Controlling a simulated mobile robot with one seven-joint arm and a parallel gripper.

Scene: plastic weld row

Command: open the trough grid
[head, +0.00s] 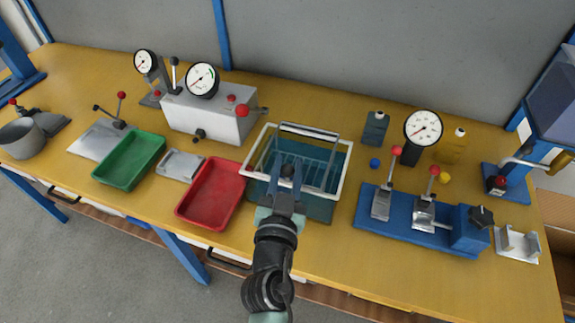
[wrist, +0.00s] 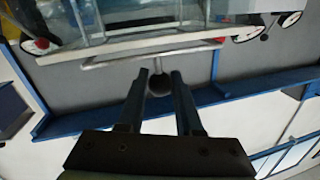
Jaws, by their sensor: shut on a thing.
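The trough (head: 350,165) stands at the middle of the bench in the head view. It is a teal box with a pale rim. Slatted grid bars (head: 300,168) show inside it, and a grey metal frame (head: 310,131) stands over its far side. I cannot tell how far the grid is tilted. My gripper (head: 287,180) is at the trough's near side, shut on a small dark round knob. In the wrist view the knob (wrist: 159,83) sits between my two fingertips (wrist: 161,78), close to a bent metal rod (wrist: 150,54). My gripper and arm hide part of the near wall.
A red tray (head: 212,193) and a green tray (head: 130,160) lie to the left. A grey box with a gauge (head: 205,112) stands behind left. A blue base with lever clamps (head: 405,222) and a gauge (head: 423,127) stand to the right. The bench front edge is near my arm.

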